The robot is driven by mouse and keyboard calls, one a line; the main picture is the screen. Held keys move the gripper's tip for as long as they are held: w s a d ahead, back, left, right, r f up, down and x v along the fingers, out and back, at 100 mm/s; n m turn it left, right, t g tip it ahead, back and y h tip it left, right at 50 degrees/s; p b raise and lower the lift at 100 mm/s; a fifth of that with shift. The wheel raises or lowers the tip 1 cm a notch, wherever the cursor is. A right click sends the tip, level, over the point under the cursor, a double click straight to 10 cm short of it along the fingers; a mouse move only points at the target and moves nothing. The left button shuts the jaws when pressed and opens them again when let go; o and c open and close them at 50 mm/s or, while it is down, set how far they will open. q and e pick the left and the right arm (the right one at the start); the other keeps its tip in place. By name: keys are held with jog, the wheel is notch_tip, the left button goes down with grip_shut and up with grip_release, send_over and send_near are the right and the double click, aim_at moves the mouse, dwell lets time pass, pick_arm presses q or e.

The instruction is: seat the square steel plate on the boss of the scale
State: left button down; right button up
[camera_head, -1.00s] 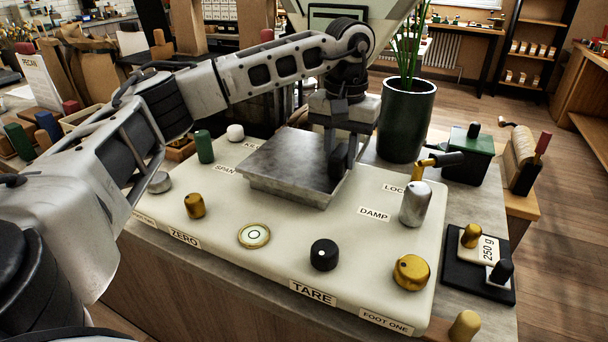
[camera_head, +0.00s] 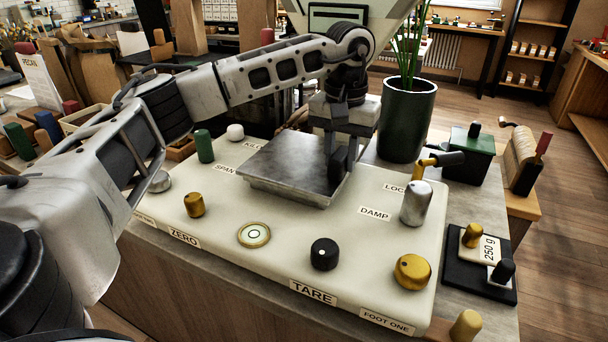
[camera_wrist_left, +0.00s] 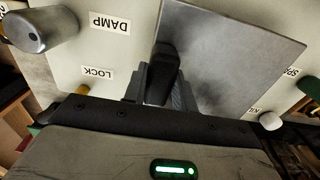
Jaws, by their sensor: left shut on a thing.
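The square steel plate (camera_head: 290,163) lies about level over the middle of the cream scale (camera_head: 285,226). In the left wrist view, the plate (camera_wrist_left: 228,62) reaches away from the dark fingers (camera_wrist_left: 163,75). The boss is hidden under the plate. I cannot tell whether the plate touches the boss. My right gripper is not in view.
Around the plate stand a silver knob (camera_head: 415,203), a black knob (camera_head: 324,254), a brass knob (camera_head: 412,272), a green knob (camera_head: 204,146) and a bubble level (camera_head: 254,235). A potted plant (camera_head: 406,118) stands close behind the gripper. A weight tray (camera_head: 480,263) is at right.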

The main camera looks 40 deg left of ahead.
pick_arm(q)
jog(key=shift+f+b, duration=0.45)
jog(key=shift+f, duration=0.3)
dwell(0.5)
jog(key=c, duration=1.4)
grip_release()
jog(key=shift+o, duration=0.2)
jog(key=shift+d, duration=0.2)
jog(key=shift+r+p, duration=0.15)
jog(key=shift+p, duration=0.2)
jog(key=shift+s+a+r+p, duration=0.1)
jog(key=shift+a+r+p, duration=0.1)
jog(key=shift+r+p, duration=0.8)
jog(key=shift+w+a+r+p, duration=0.1)
jog(key=shift+a+r+p, duration=0.15)
jog(key=shift+r+p, duration=0.75)
jog(key=shift+s+a+r+p, duration=0.15)
jog(key=shift+r+p, duration=0.45)
jog(key=shift+r, duration=0.7)
